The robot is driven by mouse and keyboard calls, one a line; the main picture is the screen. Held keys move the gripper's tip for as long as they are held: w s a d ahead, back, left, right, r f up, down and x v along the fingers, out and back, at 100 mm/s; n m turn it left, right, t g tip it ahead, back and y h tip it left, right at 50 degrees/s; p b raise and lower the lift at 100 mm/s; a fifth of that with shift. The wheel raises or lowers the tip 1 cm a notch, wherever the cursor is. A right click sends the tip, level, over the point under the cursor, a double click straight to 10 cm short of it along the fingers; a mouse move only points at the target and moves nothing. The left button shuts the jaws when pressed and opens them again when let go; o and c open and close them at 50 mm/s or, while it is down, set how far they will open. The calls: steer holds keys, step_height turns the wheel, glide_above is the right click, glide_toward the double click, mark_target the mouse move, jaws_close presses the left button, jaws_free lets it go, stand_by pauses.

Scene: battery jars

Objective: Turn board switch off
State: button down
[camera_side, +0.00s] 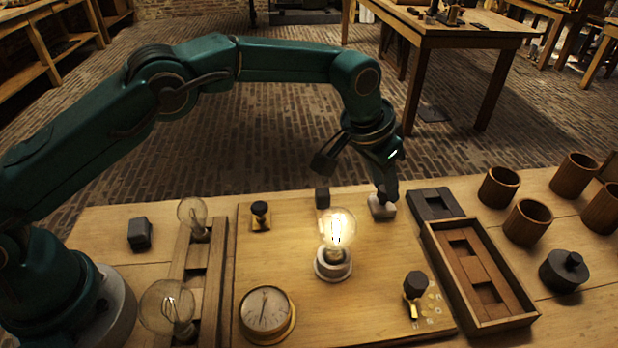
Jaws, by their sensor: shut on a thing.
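The wooden board (295,270) lies on the bench with a lit bulb (337,228) in a white round socket at its middle. A small white base (382,208), which looks like the board switch, sits at the board's back right. My gripper (386,190) points down onto it and is shut on its dark top part. The fingers hide most of that part, so its position cannot be told. A dark rotary knob (415,284) on a brass contact plate is at the front right. A black knob on brass (260,214) is at the back left.
A round dial gauge (266,313) sits at the board's front left. Unlit glass bulbs (168,306) lie in a wooden rack on the left. A wooden tray (525,318), several brown cups (528,221) and a dark lidded jar (564,270) stand right. A black block (322,197) is left of my gripper.

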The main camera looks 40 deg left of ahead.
steer(key=shift+d+n+y, duration=0.1)
steer(key=shift+n+y, duration=0.8)
steer(key=shift+n, duration=1.8)
steer(key=c, duration=0.6)
jaws_free()
steer(key=shift+v, duration=2.6)
